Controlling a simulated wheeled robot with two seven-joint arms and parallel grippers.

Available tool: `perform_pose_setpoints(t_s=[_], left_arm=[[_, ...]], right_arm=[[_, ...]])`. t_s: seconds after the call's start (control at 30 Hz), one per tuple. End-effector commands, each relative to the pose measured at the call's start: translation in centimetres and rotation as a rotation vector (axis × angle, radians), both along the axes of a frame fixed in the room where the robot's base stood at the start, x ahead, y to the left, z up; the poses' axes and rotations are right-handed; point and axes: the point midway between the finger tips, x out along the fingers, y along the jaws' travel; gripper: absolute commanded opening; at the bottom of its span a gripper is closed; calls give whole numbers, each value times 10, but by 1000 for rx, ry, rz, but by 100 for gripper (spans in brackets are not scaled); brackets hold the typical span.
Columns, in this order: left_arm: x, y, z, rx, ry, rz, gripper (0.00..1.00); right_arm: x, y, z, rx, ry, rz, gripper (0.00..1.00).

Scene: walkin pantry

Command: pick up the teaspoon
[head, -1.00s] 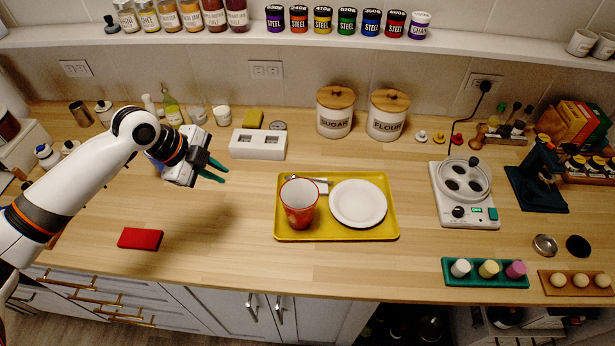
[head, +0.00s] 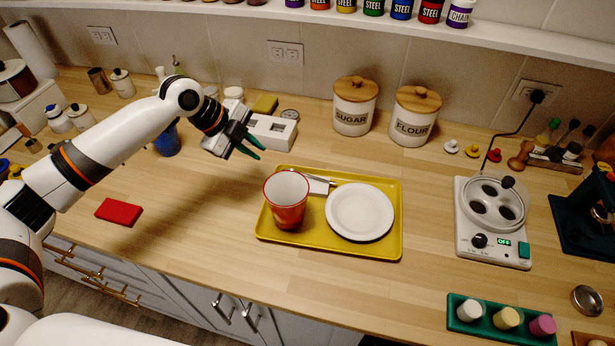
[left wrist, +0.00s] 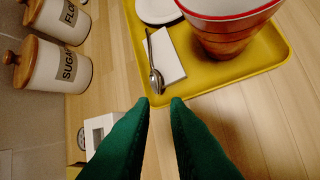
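My left gripper (head: 249,147) has green fingers and hangs in the air left of and behind the tray (head: 384,246). In the left wrist view its fingertips (left wrist: 161,103) are apart with nothing between them, pointing toward the spoon's bowl. My right gripper is not in view.
A white plate (head: 360,211) lies on the tray, right of the cup. Sugar (head: 353,113) and flour (head: 413,122) canisters stand behind it. A red block (head: 118,212) lies left; counter between is clear.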

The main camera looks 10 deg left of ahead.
Motion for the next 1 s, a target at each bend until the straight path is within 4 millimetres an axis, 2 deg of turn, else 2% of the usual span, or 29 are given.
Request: perform_pose_setpoints(t_s=[0.2,0.43,0.53,0.63,0.73,1.0], left_arm=[[10,-19,-29,0,4,-2,14],[16,-28,-47,1,2,-1,14],[18,-35,-54,0,4,-2,14],[22,-44,-66,0,5,-2,14],[27,-50,-80,0,3,-1,14],[29,-53,-90,0,1,0,14]], right_arm=[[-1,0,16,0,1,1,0],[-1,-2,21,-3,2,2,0],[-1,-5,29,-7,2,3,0],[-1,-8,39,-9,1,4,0],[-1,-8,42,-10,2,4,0],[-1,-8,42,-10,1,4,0]])
